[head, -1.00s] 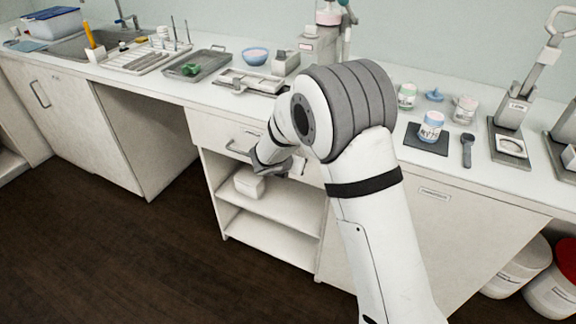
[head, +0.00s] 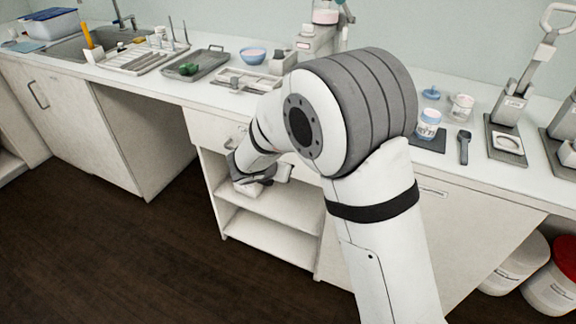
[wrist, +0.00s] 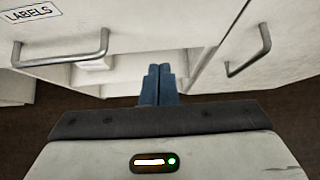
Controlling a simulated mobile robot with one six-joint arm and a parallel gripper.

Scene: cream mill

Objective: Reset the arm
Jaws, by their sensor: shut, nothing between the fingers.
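My gripper (wrist: 158,86) shows in the wrist view with its two blue fingers pressed together and nothing between them. It points toward the cabinet fronts below the counter. In the head view my arm reaches forward and its wrist end is in front of the open shelf unit (head: 270,238). The fingertips are not clear there, as the wrist hides them.
A drawer handle (wrist: 62,50) under a "LABELS" sign and a cabinet handle (wrist: 248,50) flank the gripper. The counter (head: 215,100) holds a grey tray (head: 192,66), a blue bowl (head: 252,56) and jars. White buckets (head: 515,262) stand at the lower right. The dark floor (head: 120,260) is clear.

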